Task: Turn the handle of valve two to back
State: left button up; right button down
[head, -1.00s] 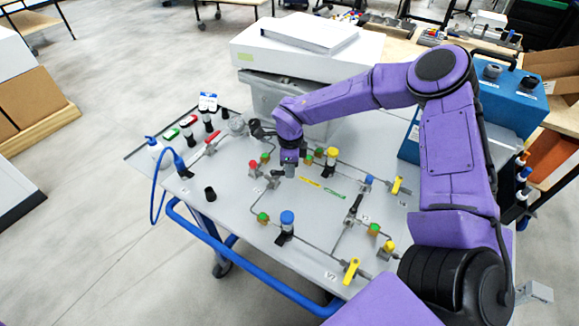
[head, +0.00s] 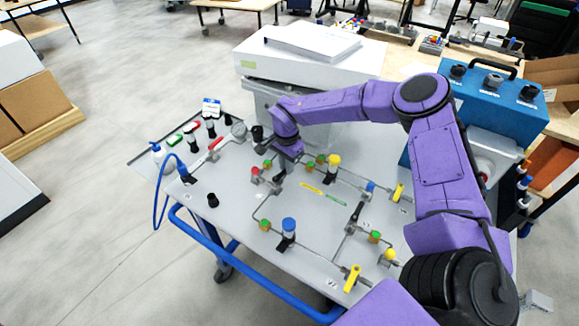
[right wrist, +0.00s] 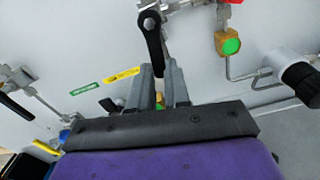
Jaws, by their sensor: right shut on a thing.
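My right gripper (head: 281,172) reaches down over the panel from the purple right arm. It is low over a small valve beside the red-capped part (head: 255,172). In the right wrist view my gripper (right wrist: 162,78) has its two grey fingers shut on a black lever handle (right wrist: 153,35). The handle's far end is hidden between the fingers, and its pivot bolt shows at the top. The valve number beside it cannot be read. Another black handle (head: 356,211) sits on the panel to the right. My left gripper is not in view.
Thin pipes, a blue-topped part (head: 288,228), a yellow-topped part (head: 333,165) and yellow handles (head: 352,278) stand up from the grey panel (head: 235,180). A gauge (head: 239,130) is at the left. A blue rail (head: 250,275) runs along the near edge.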

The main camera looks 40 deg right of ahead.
jog(key=shift+w+a+n, duration=0.1)
jog(key=shift+w+n, duration=0.45)
jog(key=shift+n, duration=0.45)
jog(key=shift+r, duration=0.1)
jog(key=c, duration=1.1)
grip_release()
jog(key=shift+r+b, duration=1.25)
jog(key=shift+r, duration=3.95)
